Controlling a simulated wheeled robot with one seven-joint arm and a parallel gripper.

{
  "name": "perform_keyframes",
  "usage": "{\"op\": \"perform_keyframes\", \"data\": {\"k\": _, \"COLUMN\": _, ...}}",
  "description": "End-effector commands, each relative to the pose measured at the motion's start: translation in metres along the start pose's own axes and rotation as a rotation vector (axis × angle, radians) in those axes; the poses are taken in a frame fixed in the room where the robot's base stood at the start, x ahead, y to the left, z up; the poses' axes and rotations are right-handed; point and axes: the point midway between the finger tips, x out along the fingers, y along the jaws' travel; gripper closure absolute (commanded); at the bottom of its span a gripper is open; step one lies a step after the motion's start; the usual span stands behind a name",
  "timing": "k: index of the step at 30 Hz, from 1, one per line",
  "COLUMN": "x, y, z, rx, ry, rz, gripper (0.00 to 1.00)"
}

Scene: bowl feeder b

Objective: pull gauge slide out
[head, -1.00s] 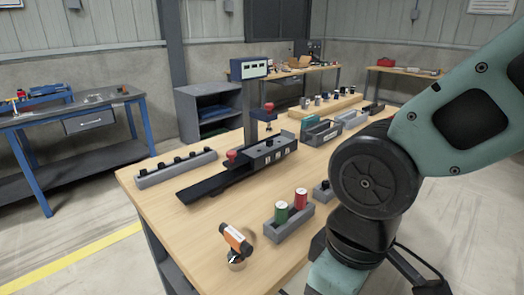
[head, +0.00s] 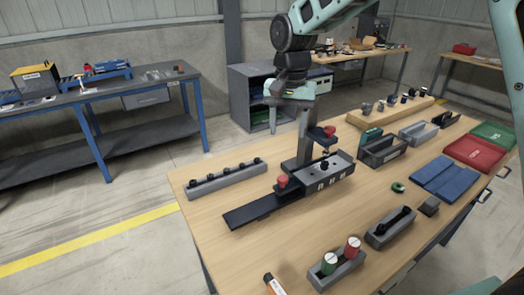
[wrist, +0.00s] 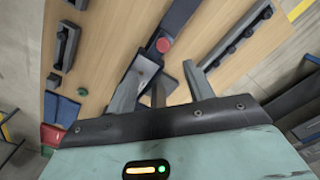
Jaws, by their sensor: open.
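The gauge (head: 338,172) is a dark grey block on the wooden table, with a post rising behind it. Its flat black slide (head: 252,210) sticks out to the left. A red knob (head: 282,182) stands where slide and block meet; a second red knob sits higher up, by the post. My gripper (head: 290,103) hangs high above the gauge near the post, fingers down, apart from it. In the wrist view the open fingers (wrist: 162,78) have nothing between them that they touch. There the red knob (wrist: 163,45) and slide (wrist: 181,18) lie beyond the fingertips; the block is partly hidden.
A grey rail (head: 225,180) with black knobs lies left of the gauge. A grey holder (head: 338,272) with green and red cylinders stands in front. Grey bins (head: 382,152), a blue mat (head: 446,178) and red tray (head: 474,153) are at right.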

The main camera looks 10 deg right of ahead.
Motion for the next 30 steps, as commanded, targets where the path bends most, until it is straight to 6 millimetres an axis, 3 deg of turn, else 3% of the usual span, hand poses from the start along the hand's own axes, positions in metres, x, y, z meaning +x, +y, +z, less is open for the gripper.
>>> {"op": "perform_keyframes", "data": {"k": 3, "x": -0.004, "y": 0.003, "z": -0.016, "rx": 0.051, "ry": 0.004, "rz": 0.008, "gripper": 0.48}}
{"op": "perform_keyframes", "data": {"k": 8, "x": 0.011, "y": 0.004, "z": -0.017, "rx": 0.057, "ry": 0.003, "rz": 0.011, "gripper": 0.48}}
{"op": "perform_keyframes", "data": {"k": 30, "x": 0.151, "y": 0.005, "z": -0.017, "rx": 0.053, "ry": 0.003, "rz": 0.010, "gripper": 0.48}}
